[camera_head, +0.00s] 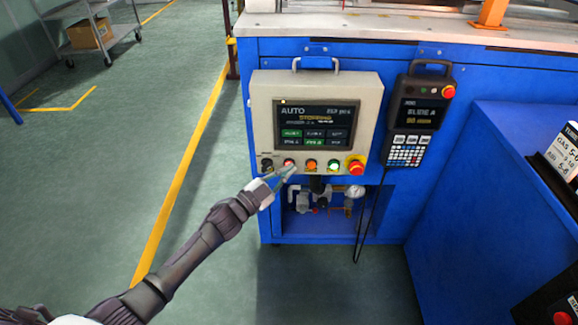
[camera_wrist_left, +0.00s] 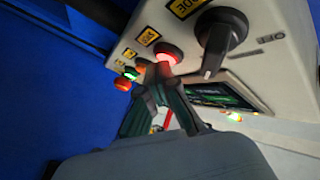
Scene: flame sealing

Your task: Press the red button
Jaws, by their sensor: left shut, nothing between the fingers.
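The red button (camera_head: 289,162) sits in the row under the screen of the beige control panel (camera_head: 372,95), between a black knob and an orange button. It also shows in the left wrist view, where the red button (camera_wrist_left: 168,53) glows. My left gripper (camera_head: 286,171) is shut and empty, with its tips just below and in front of the red button. In the left wrist view the shut fingertips (camera_wrist_left: 158,78) overlap the button's lower edge; I cannot tell whether they touch it. My right gripper is not in view.
A black knob (camera_wrist_left: 222,38) is beside the red button. An orange button (camera_head: 311,164), a green button (camera_head: 334,166) and a larger red emergency stop (camera_head: 356,168) follow to the right. A teach pendant (camera_head: 415,120) hangs right of the panel. Pipes and a gauge (camera_head: 354,191) lie below.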

